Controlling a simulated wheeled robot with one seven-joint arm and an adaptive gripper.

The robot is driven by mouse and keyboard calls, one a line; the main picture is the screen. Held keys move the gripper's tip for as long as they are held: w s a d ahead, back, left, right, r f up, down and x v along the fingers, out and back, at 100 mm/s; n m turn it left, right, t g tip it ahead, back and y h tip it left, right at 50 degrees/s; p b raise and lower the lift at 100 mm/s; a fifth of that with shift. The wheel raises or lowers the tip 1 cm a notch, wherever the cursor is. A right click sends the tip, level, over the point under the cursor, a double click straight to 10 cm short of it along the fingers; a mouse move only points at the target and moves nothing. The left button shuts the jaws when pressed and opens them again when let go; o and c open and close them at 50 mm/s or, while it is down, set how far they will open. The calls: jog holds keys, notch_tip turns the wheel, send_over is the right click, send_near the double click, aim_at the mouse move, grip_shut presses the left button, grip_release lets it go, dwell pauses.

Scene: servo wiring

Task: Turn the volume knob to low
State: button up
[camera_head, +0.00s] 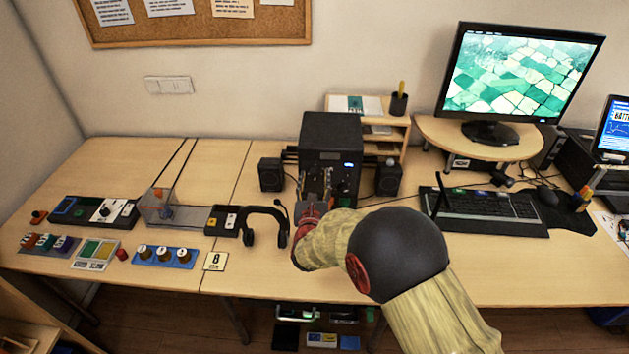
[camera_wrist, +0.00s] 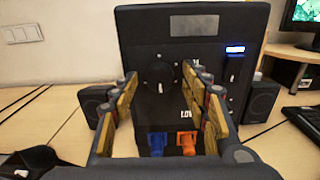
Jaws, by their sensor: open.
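The volume knob (camera_wrist: 158,77) is a round black dial on the front of a black box (camera_wrist: 190,45). A small light mark shows on the knob's lower middle. A white "LOW" label (camera_wrist: 187,113) sits below and right of the knob, partly hidden by the right finger. My gripper (camera_wrist: 160,76) is open, its yellow and dark fingers on either side of the knob. I cannot tell whether they touch it. In the head view my gripper (camera_head: 315,184) is in front of the black box (camera_head: 331,131), and my arm hides part of its lower front.
A lit blue display (camera_wrist: 235,49) and a slider (camera_wrist: 233,72) are right of the knob. Blue (camera_wrist: 157,142) and orange (camera_wrist: 187,142) connectors are below. Small speakers (camera_head: 271,174) (camera_head: 388,178) flank the box. A headset (camera_head: 267,224) lies left of my gripper.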

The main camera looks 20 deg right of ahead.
jog(key=shift+c, duration=0.7)
jog(key=c, duration=1.1)
jog(key=shift+o, duration=0.2)
jog(key=n+p, duration=0.3)
jog(key=n, duration=0.1)
jog(key=shift+n, duration=0.4)
jog(key=n+p, duration=0.3)
jog(key=n, duration=0.2)
jog(key=n+p, duration=0.2)
jog(key=n, duration=0.2)
jog(key=shift+p, duration=0.35)
jog(key=n+p, duration=0.2)
jog(key=n, duration=0.1)
jog(key=shift+n, duration=0.3)
jog(key=n+p, duration=0.3)
jog(key=n, duration=0.3)
jog(key=shift+n, duration=0.3)
